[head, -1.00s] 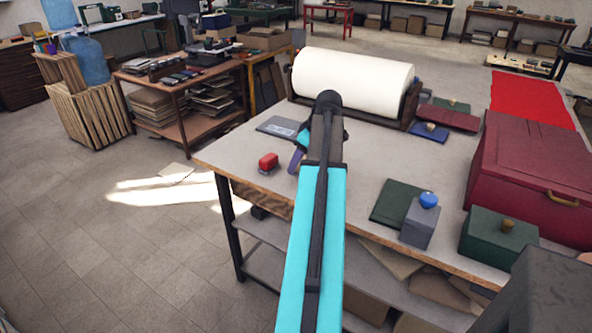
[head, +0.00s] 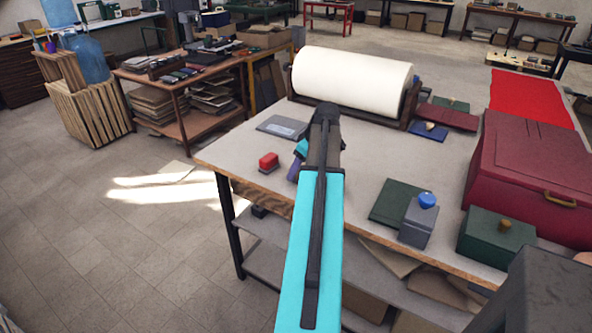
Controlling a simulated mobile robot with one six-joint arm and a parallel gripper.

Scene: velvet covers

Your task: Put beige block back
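I cannot make out a beige block for certain. A small pinkish-beige patch (head: 584,258) shows at the right edge, mostly hidden by a dark grey shape, and I cannot tell what it is. My cyan and black arm reaches out over the workbench (head: 240,155). My gripper's fingers are hidden behind the arm, so I cannot see whether they are open or hold anything. A purple piece (head: 294,170) shows just left of the arm. A red block (head: 268,162) with a dark base sits near the bench's left edge.
A grey block with a blue knob (head: 427,202) stands beside a dark green cover (head: 396,201). A green box with a brass knob (head: 504,225) and a large maroon case (head: 530,170) fill the right. A white roll (head: 352,80) lies at the back.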

